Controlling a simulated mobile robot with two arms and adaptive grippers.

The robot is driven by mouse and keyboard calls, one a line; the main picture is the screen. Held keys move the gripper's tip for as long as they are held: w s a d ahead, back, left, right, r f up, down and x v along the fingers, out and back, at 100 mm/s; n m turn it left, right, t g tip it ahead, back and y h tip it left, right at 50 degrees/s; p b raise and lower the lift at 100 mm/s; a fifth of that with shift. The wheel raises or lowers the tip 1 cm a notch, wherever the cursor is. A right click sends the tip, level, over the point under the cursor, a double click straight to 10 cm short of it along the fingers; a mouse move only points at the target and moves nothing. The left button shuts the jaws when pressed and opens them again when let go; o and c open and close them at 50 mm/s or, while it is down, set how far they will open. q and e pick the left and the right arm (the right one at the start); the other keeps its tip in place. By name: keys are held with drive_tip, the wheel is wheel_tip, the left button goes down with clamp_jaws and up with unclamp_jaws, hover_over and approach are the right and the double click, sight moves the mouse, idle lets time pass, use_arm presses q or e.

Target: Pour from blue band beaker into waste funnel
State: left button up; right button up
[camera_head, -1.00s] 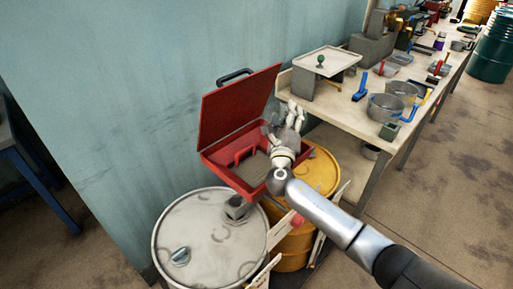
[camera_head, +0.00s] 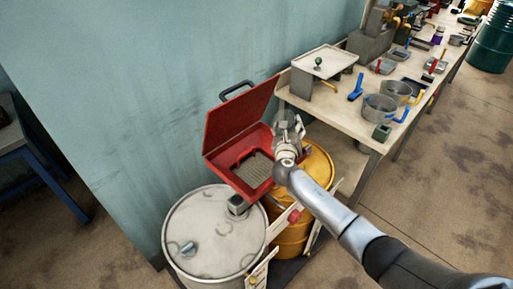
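The waste funnel is a red square box (camera_head: 238,178) with a grate inside, on top of a yellow drum (camera_head: 293,238). Its red lid (camera_head: 237,122) stands open against the wall side. My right arm comes in from the lower right. My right gripper (camera_head: 287,124) is over the right edge of the funnel, near the lid's side. A pale grey shape shows among its fingers, but I cannot tell whether it is a beaker or finger parts. I cannot make out a blue band anywhere. My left gripper is not in view.
A white-topped drum (camera_head: 212,228) stands left of the funnel. A workbench (camera_head: 340,115) at the right carries metal pots (camera_head: 380,108), a blue-handled tool (camera_head: 356,88) and a small raised plate (camera_head: 325,60).

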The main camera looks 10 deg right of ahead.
drive_tip(key=d+m+p, duration=0.1)
drive_tip(key=p, duration=0.1)
drive_tip(key=d+m+g+y+p, duration=0.1)
drive_tip(key=p, duration=0.2)
drive_tip(key=shift+w+g+y, duration=0.25)
drive_tip(key=shift+g+y, duration=0.05)
drive_tip(key=m+p, duration=0.1)
drive_tip(key=p, duration=0.1)
drive_tip(key=shift+w+d+r+y+p, duration=0.1)
drive_tip(key=shift+d+r+y+p, duration=0.1)
drive_tip(key=shift+y+p, duration=0.1)
drive_tip(key=shift+f+g, duration=0.1)
drive_tip(key=shift+g, duration=0.2)
drive_tip(key=shift+f, duration=0.1)
